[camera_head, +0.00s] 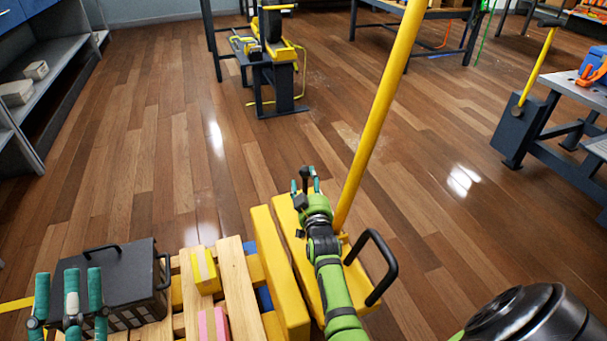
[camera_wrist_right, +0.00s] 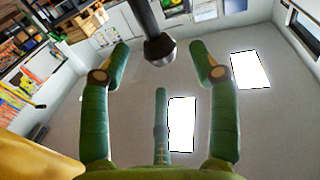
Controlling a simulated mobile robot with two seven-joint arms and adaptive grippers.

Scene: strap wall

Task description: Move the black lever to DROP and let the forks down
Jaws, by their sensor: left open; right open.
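The black lever (camera_head: 305,173) stands up at the end of my right arm in the head view. In the right wrist view the black lever (camera_wrist_right: 148,22) comes down from the top edge, with its thick end between the two side fingertips and apart from them. My right gripper (camera_head: 307,184) is open around or just beside the lever. It also shows in the right wrist view (camera_wrist_right: 158,62). My left gripper (camera_head: 69,290) is open and empty at the lower left. The yellow forks (camera_head: 280,270) run beside a wooden pallet. No DROP marking is readable.
The pallet (camera_head: 238,285) carries a black case (camera_head: 115,275), a yellow block (camera_head: 206,270) and a pink block (camera_head: 213,324). A tall yellow pole (camera_head: 380,105) and a black loop handle (camera_head: 388,265) stand right of my right arm.

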